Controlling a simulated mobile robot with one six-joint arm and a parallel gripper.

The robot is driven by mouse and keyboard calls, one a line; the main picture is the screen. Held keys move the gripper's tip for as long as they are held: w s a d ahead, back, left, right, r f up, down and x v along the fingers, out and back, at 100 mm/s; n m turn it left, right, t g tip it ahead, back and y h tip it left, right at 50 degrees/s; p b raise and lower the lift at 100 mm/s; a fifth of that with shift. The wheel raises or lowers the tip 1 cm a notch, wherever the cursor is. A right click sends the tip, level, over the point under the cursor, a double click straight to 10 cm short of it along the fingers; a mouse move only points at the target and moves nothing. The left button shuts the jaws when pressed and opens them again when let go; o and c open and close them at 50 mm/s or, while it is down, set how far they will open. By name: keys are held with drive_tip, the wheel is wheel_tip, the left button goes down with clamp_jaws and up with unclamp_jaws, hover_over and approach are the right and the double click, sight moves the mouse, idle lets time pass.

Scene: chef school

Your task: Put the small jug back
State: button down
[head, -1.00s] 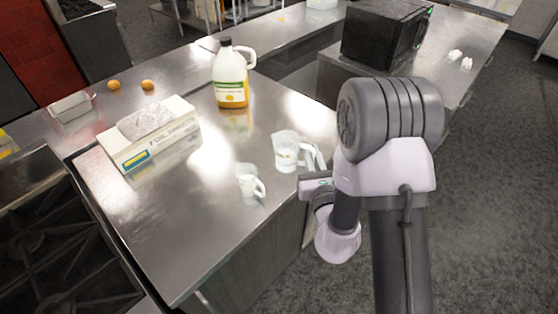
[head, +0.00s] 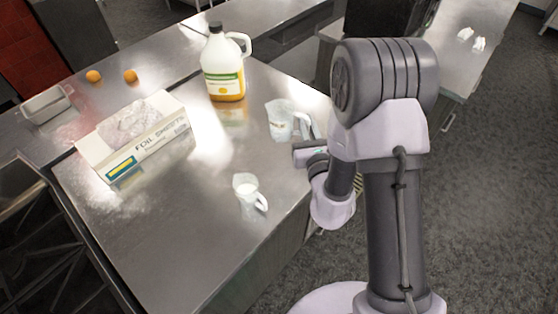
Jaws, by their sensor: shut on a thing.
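My gripper (head: 303,131) is at the right edge of the steel counter, shut on the handle side of a pale, translucent jug (head: 281,117). The jug looks roughly upright and seems to be held above the counter; the exact gap cannot be told. A second pale jug or cup (head: 246,188) with a handle stands on the counter nearer to me. It looks a little smaller than the held one. The fingertips are small in this view and partly hidden by the handle and my wrist.
A foil sheets box (head: 140,150) lies on the left of the counter (head: 150,235). A large yellow-labelled bottle (head: 223,70) stands behind the held jug. Two oranges (head: 130,76) and a metal tray (head: 45,106) are at the back left. The counter's front middle is clear.

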wheel_tip(320, 180, down, 17)
drive_tip(key=b, duration=1)
drive_tip(key=shift+f, duration=0.15)
drive_tip(key=c, duration=1.5)
unclamp_jaws()
